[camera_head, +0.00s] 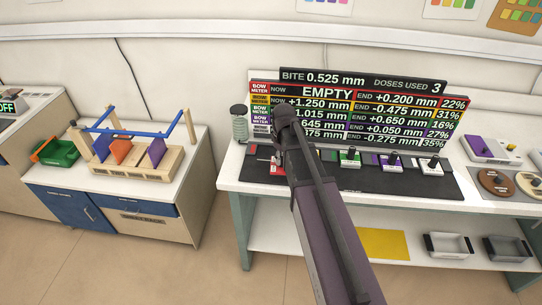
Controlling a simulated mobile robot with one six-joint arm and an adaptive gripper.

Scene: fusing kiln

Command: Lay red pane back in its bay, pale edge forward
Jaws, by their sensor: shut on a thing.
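The red bay (277,169) is a small red block with pale marks at the left end of the black mat on the white bench, partly covered by my arm. The board's red row reads EMPTY. I cannot make out a red pane anywhere. My arm reaches up from the lower right to a dark joint in front of the board. My gripper is hidden behind it, so its jaws and anything in them do not show. A wooden rack (126,174) on the left cabinet holds an orange pane (121,150) and a purple pane (157,151) upright, under blue bars.
Green (350,158) and purple (391,161) stations stand on the black mat (420,185), with another to their right. A green bin (58,153) is left of the rack. A floor gap separates cabinet and bench.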

